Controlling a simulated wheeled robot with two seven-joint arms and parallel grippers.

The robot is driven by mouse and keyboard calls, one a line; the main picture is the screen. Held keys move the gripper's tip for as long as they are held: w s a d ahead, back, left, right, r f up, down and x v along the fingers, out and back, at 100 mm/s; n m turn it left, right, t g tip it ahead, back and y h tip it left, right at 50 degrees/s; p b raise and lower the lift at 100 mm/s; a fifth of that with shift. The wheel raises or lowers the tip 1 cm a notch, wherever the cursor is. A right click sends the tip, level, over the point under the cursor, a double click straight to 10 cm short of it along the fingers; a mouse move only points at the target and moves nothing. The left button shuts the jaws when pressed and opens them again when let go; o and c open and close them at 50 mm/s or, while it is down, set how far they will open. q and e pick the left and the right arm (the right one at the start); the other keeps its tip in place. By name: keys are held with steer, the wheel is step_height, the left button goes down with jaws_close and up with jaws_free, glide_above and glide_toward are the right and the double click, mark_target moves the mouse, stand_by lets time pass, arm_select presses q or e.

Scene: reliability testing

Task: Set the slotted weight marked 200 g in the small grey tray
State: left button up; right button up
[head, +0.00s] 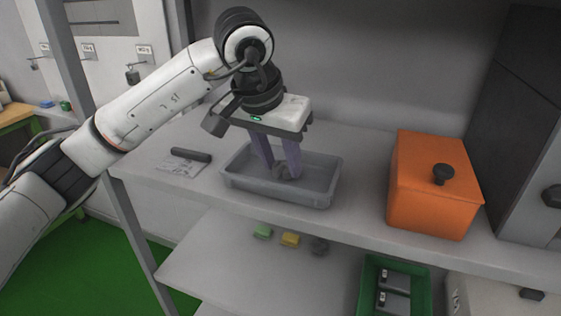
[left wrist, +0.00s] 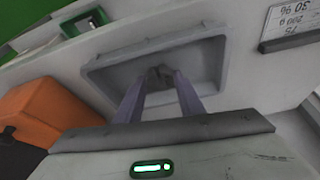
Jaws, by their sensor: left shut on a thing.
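The small grey tray (head: 318,190) stands on the upper shelf in the head view. It also fills the middle of the left wrist view (left wrist: 110,62). My left gripper (head: 285,172) points down into the tray. Its fingers are shut on a dark grey weight (head: 281,173), low inside the tray walls. The weight shows between the fingertips in the left wrist view (left wrist: 159,77). I cannot tell whether it touches the tray floor, and its marking is not readable. My right gripper is in neither view.
An orange box (head: 432,205) with a black knob stands right of the tray. A printed card (head: 180,167) with a dark bar (head: 191,155) lies to the left. Below, a lower shelf holds small blocks (head: 290,240) and a green crate (head: 424,268).

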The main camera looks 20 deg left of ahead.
arm_select(q)
steer(key=shift+f, duration=0.25)
steer(key=shift+f, duration=0.1)
steer(key=shift+f, duration=0.15)
steer(key=o, duration=1.2)
steer(key=shift+r, duration=0.4)
steer(key=p+v, duration=0.1)
steer(key=v, duration=1)
steer(key=shift+s+a+r, duration=0.1)
steer(key=shift+s+r, duration=0.15)
steer(key=shift+r, duration=0.05)
